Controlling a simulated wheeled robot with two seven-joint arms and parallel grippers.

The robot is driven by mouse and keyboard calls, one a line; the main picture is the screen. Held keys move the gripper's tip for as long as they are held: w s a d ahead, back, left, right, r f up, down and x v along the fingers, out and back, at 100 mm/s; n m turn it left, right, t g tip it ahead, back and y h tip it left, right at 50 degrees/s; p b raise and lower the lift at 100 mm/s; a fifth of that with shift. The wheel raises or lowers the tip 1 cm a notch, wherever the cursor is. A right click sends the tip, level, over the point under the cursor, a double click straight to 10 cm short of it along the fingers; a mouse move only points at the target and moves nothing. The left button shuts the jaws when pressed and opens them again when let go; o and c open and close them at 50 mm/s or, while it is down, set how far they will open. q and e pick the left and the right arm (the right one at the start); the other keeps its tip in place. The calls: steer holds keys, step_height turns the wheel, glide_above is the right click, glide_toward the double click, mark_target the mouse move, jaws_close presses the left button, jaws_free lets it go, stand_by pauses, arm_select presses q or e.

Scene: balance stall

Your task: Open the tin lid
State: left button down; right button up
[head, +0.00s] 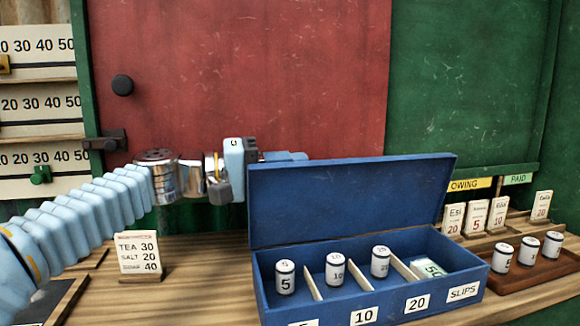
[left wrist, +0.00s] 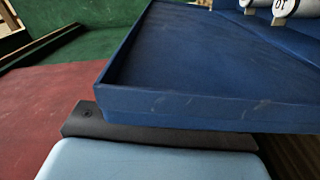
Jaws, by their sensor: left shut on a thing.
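The blue tin (head: 370,275) stands on the wooden counter. Its lid (head: 350,200) is raised, standing up along the tin's back edge, so the compartments are open to view. My left gripper (head: 272,157) is at the lid's upper left corner, shut on the lid, with its fingers partly hidden behind it. In the left wrist view the lid (left wrist: 190,70) spans the middle, its edge against my dark gripper finger (left wrist: 150,139). My right gripper is not in view.
White weights (head: 335,270) and a green-white slip (head: 431,268) are in the tin's compartments. A price card (head: 138,253) stands to the left. A brown tray (head: 540,277) with several weights and upright name cards (head: 477,217) are at the right. A red panel (head: 250,80) is behind.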

arm_select(q)
steer(key=shift+f, duration=0.15)
steer(key=c, duration=1.2)
jaws_free()
steer(key=shift+o, duration=0.2)
steer(key=b+v, duration=0.2)
steer(key=v, duration=1.2)
